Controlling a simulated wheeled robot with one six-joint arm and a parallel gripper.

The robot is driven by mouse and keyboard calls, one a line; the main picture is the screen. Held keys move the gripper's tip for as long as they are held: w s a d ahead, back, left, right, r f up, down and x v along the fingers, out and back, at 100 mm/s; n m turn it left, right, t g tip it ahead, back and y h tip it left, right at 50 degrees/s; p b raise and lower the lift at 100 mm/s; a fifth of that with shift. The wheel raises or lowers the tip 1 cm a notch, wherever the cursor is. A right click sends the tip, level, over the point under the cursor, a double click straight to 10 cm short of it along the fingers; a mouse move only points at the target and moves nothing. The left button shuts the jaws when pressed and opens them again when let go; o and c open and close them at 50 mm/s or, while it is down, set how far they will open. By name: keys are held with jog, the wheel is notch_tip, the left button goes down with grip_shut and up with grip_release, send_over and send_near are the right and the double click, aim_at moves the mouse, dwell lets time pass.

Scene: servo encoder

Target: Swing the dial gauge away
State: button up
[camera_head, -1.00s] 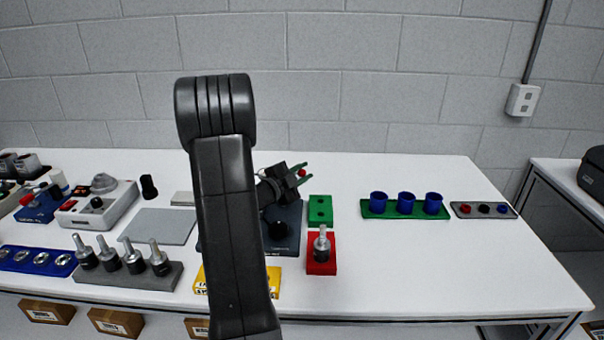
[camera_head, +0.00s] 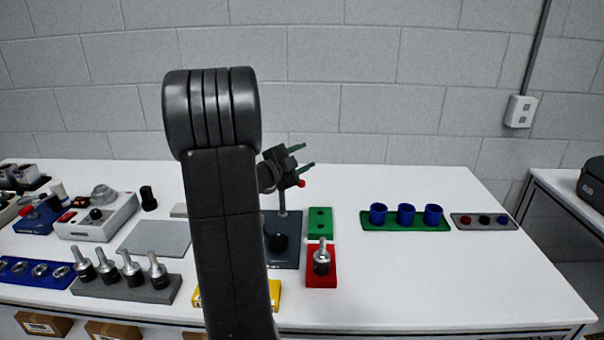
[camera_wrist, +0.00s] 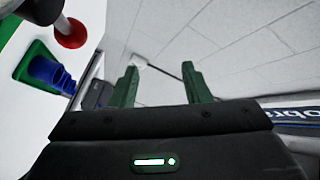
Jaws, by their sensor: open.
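The dark blue stand base (camera_head: 287,258) sits mid-table, partly hidden behind my arm. A black knob (camera_head: 277,242) is on it and a thin silver post (camera_head: 282,200) rises from it. A red ball (camera_head: 301,183) shows near the top of the post, just below my gripper (camera_head: 302,157). The dial gauge's face cannot be made out; my arm and gripper cover that area. My gripper is open and empty, its green fingers apart. In the wrist view the red ball (camera_wrist: 70,32) lies at upper left, on a grey part, outside the fingers (camera_wrist: 162,84).
A green block (camera_head: 320,222) and a red block with a silver-topped part (camera_head: 321,276) stand right of the base. A green tray (camera_head: 390,223) holds blue cups. A grey plate (camera_head: 158,238) and a grey rack (camera_head: 128,289) lie left. The right table front is clear.

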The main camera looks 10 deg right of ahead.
jog(key=shift+r, duration=0.65)
